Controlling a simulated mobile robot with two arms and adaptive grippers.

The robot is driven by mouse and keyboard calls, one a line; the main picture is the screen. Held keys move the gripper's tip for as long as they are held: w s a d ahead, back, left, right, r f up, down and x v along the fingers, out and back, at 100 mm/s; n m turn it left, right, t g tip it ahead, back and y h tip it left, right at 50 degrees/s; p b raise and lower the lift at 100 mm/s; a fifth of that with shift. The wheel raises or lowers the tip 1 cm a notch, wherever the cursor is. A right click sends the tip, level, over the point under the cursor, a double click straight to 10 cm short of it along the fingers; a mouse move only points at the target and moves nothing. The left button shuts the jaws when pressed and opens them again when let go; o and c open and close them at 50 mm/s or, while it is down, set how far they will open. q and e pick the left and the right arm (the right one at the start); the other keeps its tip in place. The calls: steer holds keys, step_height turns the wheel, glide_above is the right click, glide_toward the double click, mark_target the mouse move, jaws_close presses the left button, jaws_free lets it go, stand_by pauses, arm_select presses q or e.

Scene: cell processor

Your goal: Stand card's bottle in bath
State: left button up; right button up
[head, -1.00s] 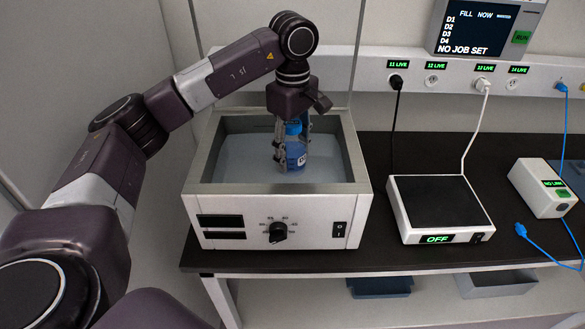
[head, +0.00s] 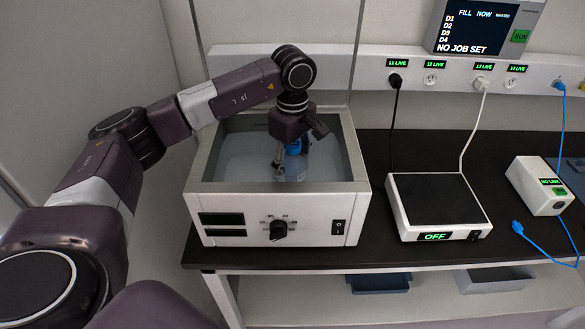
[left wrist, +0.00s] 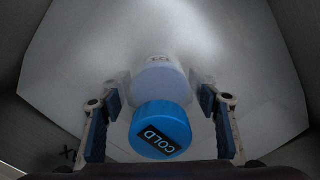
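The blue-capped bottle (head: 293,148) stands in the water bath (head: 278,187), its lower body pale and blurred in the liquid. In the left wrist view its blue cap (left wrist: 161,128) reads "COLD", and its body shows beyond the cap with a small label too unclear to read. My left gripper (head: 290,160) points down into the bath, its fingers on either side of the bottle. In the left wrist view the gripper (left wrist: 160,105) is spread, with gaps showing between the cap and both fingers. My right gripper is not in view. No card is visible.
A flat black-topped device (head: 437,200) reading "OFF" stands right of the bath on the dark bench (head: 372,238). A small white "NO LINK" box (head: 541,186) is further right. A wall screen (head: 487,27) reads "NO JOB SET". Cords hang from the socket rail (head: 453,73).

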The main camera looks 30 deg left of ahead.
arm_select(q)
steer(key=shift+o, duration=0.4)
steer(key=shift+r, duration=0.1)
steer(key=shift+r, duration=0.2)
step_height(320, 180, up, 11)
steer(key=shift+f+b, duration=0.1)
steer(key=shift+b, duration=1.15)
steer(key=shift+r, duration=0.5)
steer(key=shift+r, duration=0.1)
